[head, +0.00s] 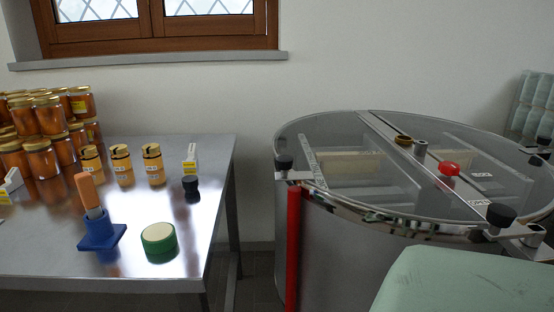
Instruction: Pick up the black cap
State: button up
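A small black cap (190,185) stands on the steel table near its right edge, in front of a small white and yellow box (191,159). Its dark reflection shows in the shiny tabletop. Black knobs also sit on the rim clamps of the round tank, one at the left (284,162) and one at the front right (501,214). My gripper is not in view.
The steel table (215,215) also bears several honey jars (122,165), a blue holder (101,232) with an orange-handled tool, and a green-sided roll (158,240). A large lidded tank (330,240) stands right of the table. A pale green object (460,285) fills the bottom right corner.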

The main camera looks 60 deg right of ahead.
aim_at(190, 184)
jog(key=z, duration=0.45)
jog(key=k+z, duration=0.1)
jog(key=z, duration=0.3)
jog(key=l+z, duration=0.1)
jog(key=z, duration=0.75)
jog(key=l+z, duration=0.1)
jog(key=z, duration=0.35)
jog(key=u, duration=1.2)
jog(key=i+j+u, duration=0.15)
jog(key=u, duration=0.3)
jog(key=i+j+u, duration=0.15)
jog(key=u, duration=0.25)
jog(key=i+l, duration=0.35)
jog(key=i, duration=0.1)
